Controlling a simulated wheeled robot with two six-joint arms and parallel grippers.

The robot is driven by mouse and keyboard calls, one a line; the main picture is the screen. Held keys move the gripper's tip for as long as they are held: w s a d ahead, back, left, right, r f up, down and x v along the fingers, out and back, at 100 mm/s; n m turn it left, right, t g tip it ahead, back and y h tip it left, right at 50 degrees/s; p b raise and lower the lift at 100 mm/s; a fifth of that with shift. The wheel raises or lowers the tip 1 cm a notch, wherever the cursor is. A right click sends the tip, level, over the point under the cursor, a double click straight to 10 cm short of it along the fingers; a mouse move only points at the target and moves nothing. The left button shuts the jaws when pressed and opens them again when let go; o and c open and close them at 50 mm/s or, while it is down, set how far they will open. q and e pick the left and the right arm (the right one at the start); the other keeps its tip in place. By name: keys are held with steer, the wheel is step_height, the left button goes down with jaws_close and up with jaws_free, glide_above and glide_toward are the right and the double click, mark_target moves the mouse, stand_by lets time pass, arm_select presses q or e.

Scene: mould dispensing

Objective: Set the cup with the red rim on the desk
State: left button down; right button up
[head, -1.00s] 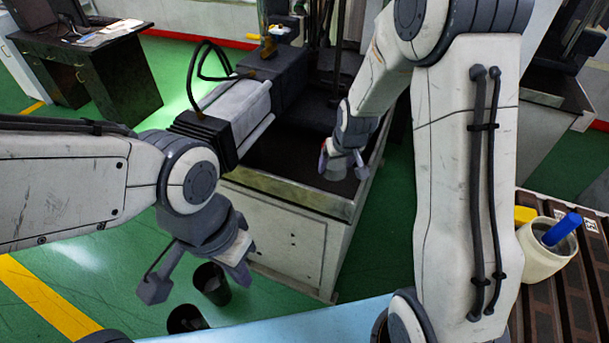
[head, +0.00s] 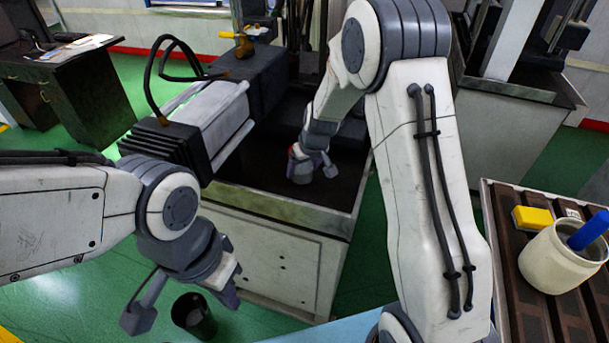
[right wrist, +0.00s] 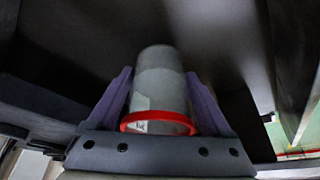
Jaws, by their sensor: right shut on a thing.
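The cup with the red rim (right wrist: 160,90) is grey and sits between the purple fingers of my right gripper (right wrist: 160,100), which is shut on it. Its red rim is nearest the camera in the right wrist view. In the head view the cup (head: 300,171) is small and partly covered by my right gripper (head: 313,165), low in or over the dark bed of the machine. I cannot tell whether it touches the bed. My left gripper (head: 183,303) is open and empty, at the lower left. A dark desk (head: 70,95) with papers stands at the back left.
The machine (head: 270,260) has a raised pale rim around its dark bed. A dark cup (head: 193,316) stands below my left gripper. At right, a brown slatted surface (head: 535,310) bears a cream pot (head: 560,258) with a blue-handled item and a yellow block (head: 533,217).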

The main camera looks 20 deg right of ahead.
steer(key=shift+d+f, duration=0.1)
steer(key=shift+f, duration=1.15)
steer(key=shift+f+b, duration=0.1)
steer(key=shift+b, duration=0.2)
steer(key=o, duration=1.3)
steer(key=shift+s+f, duration=0.1)
steer(key=shift+o, duration=0.9)
steer(key=shift+r, duration=0.2)
